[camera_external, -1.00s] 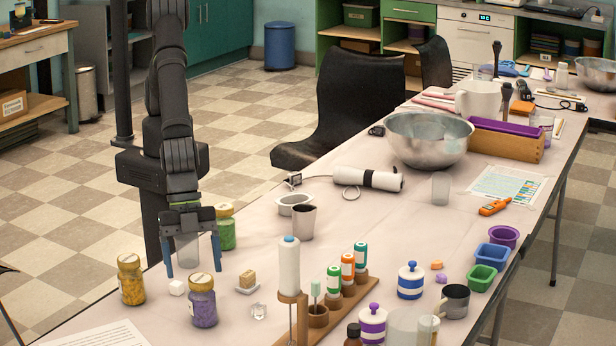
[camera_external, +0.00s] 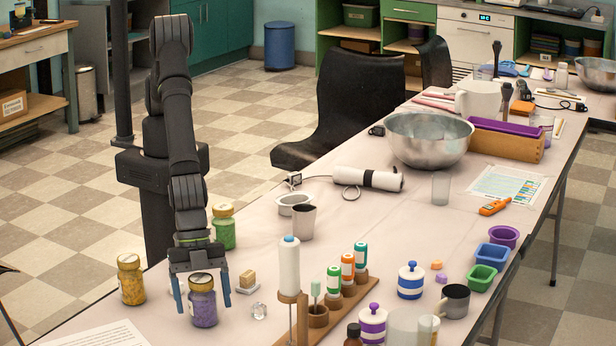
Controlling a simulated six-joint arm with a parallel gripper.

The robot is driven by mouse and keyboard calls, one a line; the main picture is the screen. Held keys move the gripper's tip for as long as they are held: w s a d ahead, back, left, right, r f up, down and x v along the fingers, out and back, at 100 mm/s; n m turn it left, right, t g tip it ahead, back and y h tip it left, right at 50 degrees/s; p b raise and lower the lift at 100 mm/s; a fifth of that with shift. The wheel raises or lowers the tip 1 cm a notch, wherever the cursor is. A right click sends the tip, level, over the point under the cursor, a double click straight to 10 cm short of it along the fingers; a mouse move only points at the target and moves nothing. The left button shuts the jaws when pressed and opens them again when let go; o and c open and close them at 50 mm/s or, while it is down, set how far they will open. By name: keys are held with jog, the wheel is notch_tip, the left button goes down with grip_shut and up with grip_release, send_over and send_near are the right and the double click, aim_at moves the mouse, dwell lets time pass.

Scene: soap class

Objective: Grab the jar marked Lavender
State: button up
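The likely lavender jar (camera_external: 203,306) is clear, filled with purple bits, with a gold lid; its label is too small to read. It stands upright near the table's front left. My gripper (camera_external: 203,299) points down over it with blue fingers apart, one on each side of the jar in this view. The jar's lid shows between the fingers. I cannot tell whether the fingers touch it. A jar of yellow bits (camera_external: 131,281) stands to the left, and a jar of green bits (camera_external: 224,229) stands behind.
A paper sheet (camera_external: 95,335) lies at the front edge.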

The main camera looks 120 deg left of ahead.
jog(key=c, duration=1.2)
jog(key=shift+o, duration=0.2)
jog(key=shift+r, duration=0.1)
